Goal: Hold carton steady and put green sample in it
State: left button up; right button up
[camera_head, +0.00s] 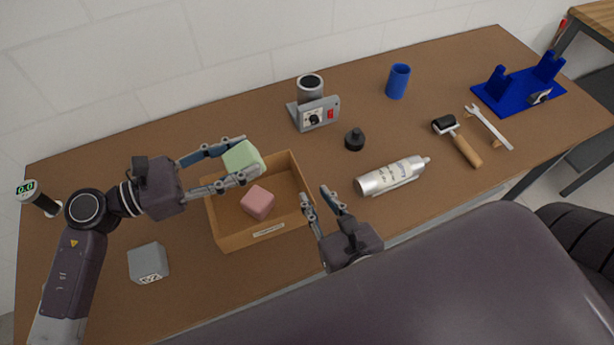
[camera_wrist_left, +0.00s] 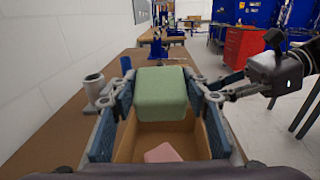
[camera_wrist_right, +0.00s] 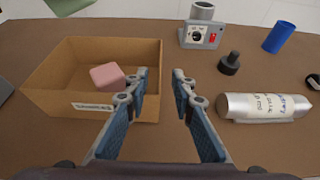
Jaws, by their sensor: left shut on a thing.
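The green sample (camera_head: 243,158) is a rounded block held between the fingers of my left gripper (camera_head: 250,157), above the back left part of the carton. It also fills the middle of the left wrist view (camera_wrist_left: 160,95). The open-topped brown carton (camera_head: 228,238) stands on the table with a pink block (camera_head: 257,202) inside. My right gripper (camera_head: 319,191) is open and empty at the carton's right side. In the right wrist view (camera_wrist_right: 161,75) the carton's right wall edge shows between its fingertips; whether they touch it I cannot tell.
A grey block (camera_head: 147,262) lies left of the carton. Behind and right are a grey device with a cup (camera_head: 316,112), a black knob-like piece (camera_head: 354,139), a silver bottle (camera_head: 390,177) and a blue cup (camera_head: 398,81). A roller (camera_head: 458,142) and wrench (camera_head: 488,125) lie further right.

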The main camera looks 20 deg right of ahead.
aim_at(302, 177)
jog(key=x, duration=1)
jog(key=shift+s, duration=0.1)
grip_shut()
